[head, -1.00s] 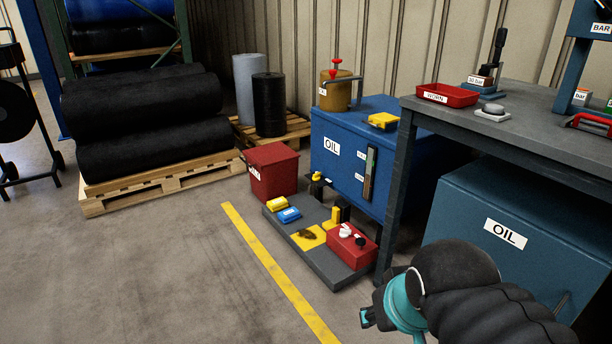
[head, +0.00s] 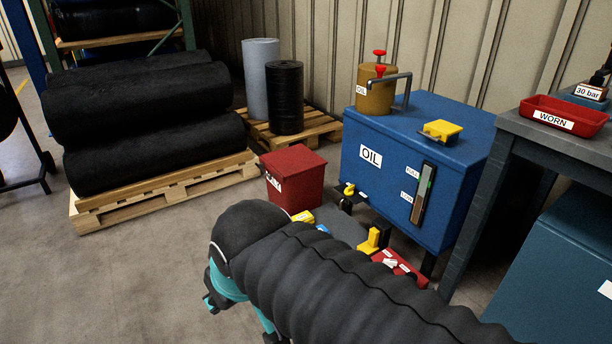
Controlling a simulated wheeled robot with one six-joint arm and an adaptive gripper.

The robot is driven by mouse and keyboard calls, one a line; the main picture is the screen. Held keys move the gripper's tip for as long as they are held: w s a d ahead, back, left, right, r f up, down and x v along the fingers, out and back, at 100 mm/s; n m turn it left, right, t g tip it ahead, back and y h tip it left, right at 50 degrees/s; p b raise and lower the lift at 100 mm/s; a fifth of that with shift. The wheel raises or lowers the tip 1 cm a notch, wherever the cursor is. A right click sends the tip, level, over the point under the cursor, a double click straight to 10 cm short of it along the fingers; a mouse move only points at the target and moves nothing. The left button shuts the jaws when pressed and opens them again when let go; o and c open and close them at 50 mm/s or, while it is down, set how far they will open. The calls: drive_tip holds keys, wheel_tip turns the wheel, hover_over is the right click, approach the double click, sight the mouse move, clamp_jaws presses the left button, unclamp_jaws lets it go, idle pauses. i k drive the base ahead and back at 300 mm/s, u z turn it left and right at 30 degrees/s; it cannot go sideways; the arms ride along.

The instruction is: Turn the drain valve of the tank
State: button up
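The blue tank (head: 452,150) labelled OIL stands on short legs against the back wall. A sight gauge (head: 423,194) marked FULL and LOW is on its front. A small valve with a yellow handle (head: 348,189) sits low at the tank's left front corner and looks like the drain valve. My black-sleeved arm crosses the lower middle. The teal wrist end with my gripper (head: 222,300) is over the floor at lower left, in front of the valve and apart from it. The fingers are mostly hidden, so their opening is unclear.
A red bin (head: 293,178) stands left of the tank. A grey floor tray (head: 340,226) with yellow and red items is partly hidden behind my arm. A workbench (head: 560,140) with a red WORN tray (head: 563,115) is at right. Left floor is free before the pallet (head: 160,188).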

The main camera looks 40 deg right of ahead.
sight(349, 191)
drive_tip(key=z, duration=0.45)
drive_tip(key=i, duration=1.2)
drive_tip(key=z, duration=1.05)
drive_tip(key=i, duration=0.35)
drive_tip(key=z, duration=0.25)
